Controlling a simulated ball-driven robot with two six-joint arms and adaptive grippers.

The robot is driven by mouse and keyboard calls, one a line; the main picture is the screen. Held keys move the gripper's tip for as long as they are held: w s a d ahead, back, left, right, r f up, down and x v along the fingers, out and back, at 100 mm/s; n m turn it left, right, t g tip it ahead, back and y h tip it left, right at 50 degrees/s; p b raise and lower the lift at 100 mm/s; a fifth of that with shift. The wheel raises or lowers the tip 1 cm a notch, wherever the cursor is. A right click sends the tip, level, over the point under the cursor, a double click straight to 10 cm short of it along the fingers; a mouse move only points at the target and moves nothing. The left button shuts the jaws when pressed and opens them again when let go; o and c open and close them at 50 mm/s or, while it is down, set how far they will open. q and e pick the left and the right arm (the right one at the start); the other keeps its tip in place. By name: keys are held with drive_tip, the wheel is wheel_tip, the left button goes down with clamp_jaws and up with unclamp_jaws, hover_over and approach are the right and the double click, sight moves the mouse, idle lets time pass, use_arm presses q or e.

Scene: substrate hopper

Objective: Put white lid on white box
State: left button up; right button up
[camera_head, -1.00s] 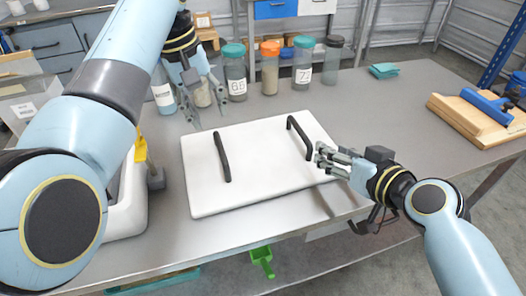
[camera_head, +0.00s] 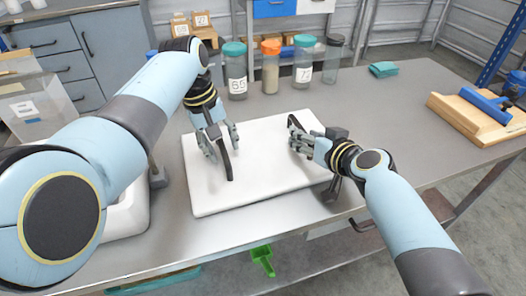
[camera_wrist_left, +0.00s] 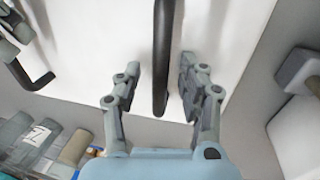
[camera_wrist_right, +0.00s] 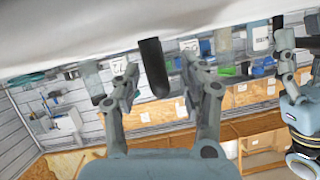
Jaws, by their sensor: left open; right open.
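The white lid (camera_head: 262,189) lies flat on the grey table, with two black bar handles. My left gripper (camera_head: 222,146) is open at the lid's left handle (camera_head: 228,168). In the left wrist view that handle (camera_wrist_left: 162,60) lies between the two open fingers. My right gripper (camera_head: 298,141) is open at the lid's right handle (camera_head: 292,121), which it partly hides. In the right wrist view the handle (camera_wrist_right: 153,66) shows between the open fingers. The white box (camera_head: 130,212) stands left of the lid, mostly hidden behind my left arm.
Labelled jars (camera_head: 236,72) stand along the table's back edge, behind the lid. A teal cloth (camera_head: 383,69) and a wooden board with a blue tool (camera_head: 475,118) lie to the right. A green scoop (camera_head: 262,259) is below the table's front edge. Bare table separates lid and board.

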use_arm(q)
drive_tip(key=c, duration=0.8)
use_arm(e)
drive_tip(key=c, duration=0.8)
use_arm(q)
clamp_jaws()
use_arm(e)
clamp_jaws()
use_arm(q)
drive_tip(key=shift+r, duration=0.1)
